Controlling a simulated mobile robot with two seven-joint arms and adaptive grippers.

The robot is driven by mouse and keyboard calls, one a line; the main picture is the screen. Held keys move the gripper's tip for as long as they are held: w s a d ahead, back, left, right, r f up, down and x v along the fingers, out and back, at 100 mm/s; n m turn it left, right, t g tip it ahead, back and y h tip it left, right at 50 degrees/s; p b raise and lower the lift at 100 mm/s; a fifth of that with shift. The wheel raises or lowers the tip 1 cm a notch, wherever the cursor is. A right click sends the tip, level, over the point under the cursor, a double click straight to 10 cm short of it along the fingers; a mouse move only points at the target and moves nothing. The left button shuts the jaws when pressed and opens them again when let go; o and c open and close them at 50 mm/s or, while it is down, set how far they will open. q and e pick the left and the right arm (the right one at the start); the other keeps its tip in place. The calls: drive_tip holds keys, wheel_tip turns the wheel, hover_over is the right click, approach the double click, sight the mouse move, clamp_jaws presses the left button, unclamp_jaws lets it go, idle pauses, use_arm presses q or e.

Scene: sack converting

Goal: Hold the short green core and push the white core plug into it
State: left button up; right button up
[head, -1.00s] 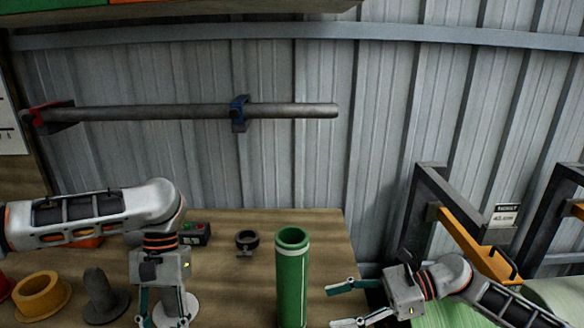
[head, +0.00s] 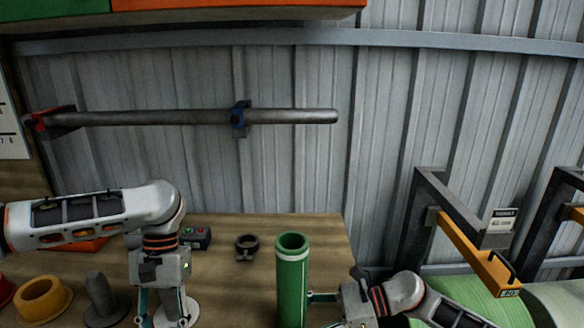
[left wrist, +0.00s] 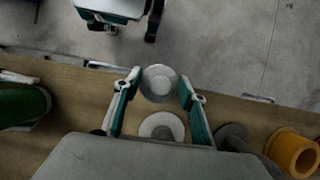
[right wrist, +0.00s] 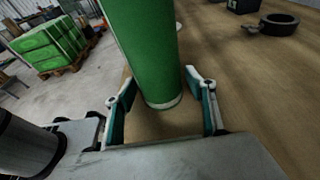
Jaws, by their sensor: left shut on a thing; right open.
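The short green core (head: 292,275) stands upright on the bench, open at the top with a white band near its rim. My right gripper (head: 314,298) is open at its right side, low down. In the right wrist view the core (right wrist: 150,55) stands between the spread fingertips (right wrist: 160,95). My left gripper (head: 160,305) is shut on the white core plug (head: 188,314), whose pale flange shows below the fingers. In the left wrist view its round top (left wrist: 159,82) sits between the fingertips (left wrist: 160,88). I cannot tell whether the plug is off the bench.
A grey plug (head: 98,295) and a yellow plug (head: 42,298) stand left of my left gripper. A black ring clamp (head: 246,245) and a button box (head: 197,238) lie behind. The bench (head: 232,285) is clear between plug and core. A green roll (head: 470,300) is at right.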

drive_tip(key=shift+a, duration=0.1)
drive_tip(key=shift+c, duration=0.3)
drive_tip(key=c, duration=0.6)
use_arm(q)
drive_tip(key=w+d+r+m+t+y, duration=0.2)
drive_tip(key=w+d+r+m, duration=0.3)
drive_tip(key=d+r+m, duration=0.3)
drive_tip(key=w+d+r+m+t+y, duration=0.3)
drive_tip(key=w+d+r+m, duration=0.25)
drive_tip(key=r+m, duration=0.45)
drive_tip(key=s+d+r+m+t+h, duration=0.2)
drive_tip(key=d+r+m+t+h, duration=0.2)
drive_tip(key=d+r+m, duration=0.6)
drive_tip(key=shift+d+m+t+h, duration=0.3)
drive_tip(key=shift+d+m+h, duration=0.25)
drive_tip(key=shift+m, duration=3.45)
